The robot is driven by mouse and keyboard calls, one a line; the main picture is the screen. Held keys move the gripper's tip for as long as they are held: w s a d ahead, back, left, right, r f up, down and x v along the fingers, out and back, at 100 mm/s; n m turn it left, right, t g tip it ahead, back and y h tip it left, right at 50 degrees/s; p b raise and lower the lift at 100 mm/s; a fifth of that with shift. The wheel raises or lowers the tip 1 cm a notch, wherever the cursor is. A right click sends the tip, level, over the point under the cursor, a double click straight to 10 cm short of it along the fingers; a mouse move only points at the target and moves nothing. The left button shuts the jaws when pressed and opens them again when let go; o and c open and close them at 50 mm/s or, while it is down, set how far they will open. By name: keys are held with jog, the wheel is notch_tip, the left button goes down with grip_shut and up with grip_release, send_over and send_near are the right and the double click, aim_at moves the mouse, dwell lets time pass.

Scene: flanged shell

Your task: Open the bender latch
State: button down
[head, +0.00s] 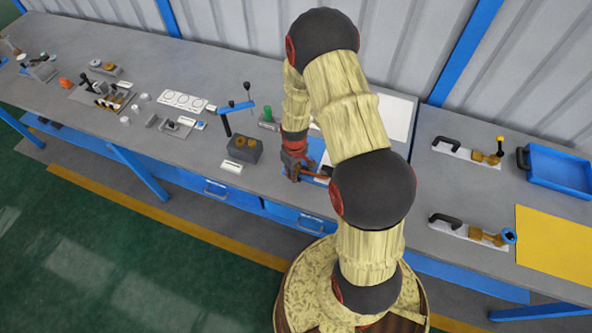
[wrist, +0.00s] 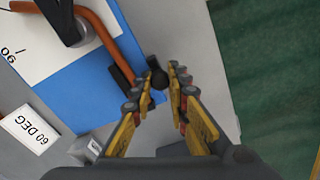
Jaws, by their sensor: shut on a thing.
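In the wrist view my gripper (wrist: 163,76) is shut on a small dark knob (wrist: 157,77) at the edge of the bender's blue base (wrist: 80,85). The knob looks like the latch's handle; the latch's own position is hard to tell. An orange-brown tube (wrist: 95,25) runs across the base beside a dark post (wrist: 62,20). In the head view my gripper (head: 292,166) is low at the bench's front, just left of the bender, and the tube (head: 314,173) shows there. My arm hides much of the bender.
A "60 DEG" label (wrist: 30,125) lies beside the base. A grey block with a brass-coloured part (head: 243,150) stands left of my gripper, with a blue-armed stand (head: 237,107) behind it. To the right are two black-handled tools, a blue tray (head: 560,170) and a yellow mat (head: 553,245).

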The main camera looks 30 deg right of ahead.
jog(key=c, duration=1.7)
grip_release()
jog(key=shift+s+a, duration=0.15)
jog(key=shift+r, duration=0.55)
notch_tip(320, 180, up, 11)
jog(key=shift+f, duration=0.1)
